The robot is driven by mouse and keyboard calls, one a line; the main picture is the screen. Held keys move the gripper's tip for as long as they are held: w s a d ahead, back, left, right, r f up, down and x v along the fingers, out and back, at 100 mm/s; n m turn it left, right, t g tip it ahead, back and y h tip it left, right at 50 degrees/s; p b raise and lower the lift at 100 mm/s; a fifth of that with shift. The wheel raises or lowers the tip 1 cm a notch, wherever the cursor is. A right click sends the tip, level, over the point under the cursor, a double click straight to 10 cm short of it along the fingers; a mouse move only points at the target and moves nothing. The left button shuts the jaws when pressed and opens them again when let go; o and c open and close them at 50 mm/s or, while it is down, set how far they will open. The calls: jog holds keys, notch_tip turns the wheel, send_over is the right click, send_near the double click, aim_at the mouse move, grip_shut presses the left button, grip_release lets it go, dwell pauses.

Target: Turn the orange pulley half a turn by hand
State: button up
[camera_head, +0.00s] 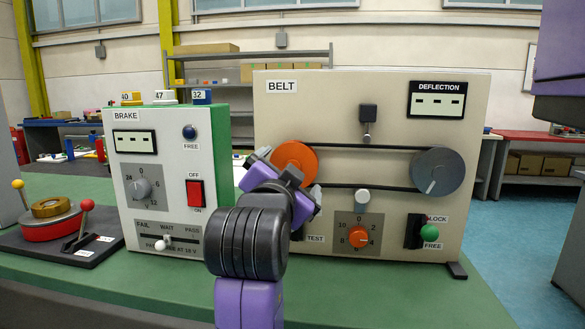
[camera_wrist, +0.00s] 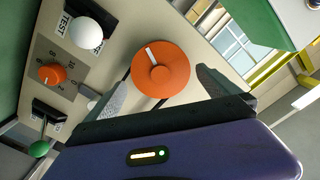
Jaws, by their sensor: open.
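The orange pulley (camera_head: 296,160) is a round disc at the left of the BELT panel (camera_head: 320,95), with a black belt (camera_head: 365,187) running to the grey pulley (camera_head: 437,171) at the right. In the wrist view the orange pulley (camera_wrist: 160,68) shows a central hub and a white mark pointing to the upper left. My gripper (camera_head: 285,178) is in front of the pulley in the head view and hides its lower left part. In the wrist view my gripper (camera_wrist: 160,92) is open, with one finger on each side of the pulley and gaps showing beside the disc.
A white knob (camera_head: 362,197), an orange dial (camera_head: 359,237) and a green-ended LOCK/FREE lever (camera_head: 430,230) sit low on the panel. A black block (camera_head: 368,113) is above the belt. The BRAKE box (camera_head: 155,180) stands close at the left.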

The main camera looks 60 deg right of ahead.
jog(key=v, duration=0.2)
jog(key=shift+s+a, duration=0.15)
jog(key=shift+a, duration=0.1)
dwell(0.6)
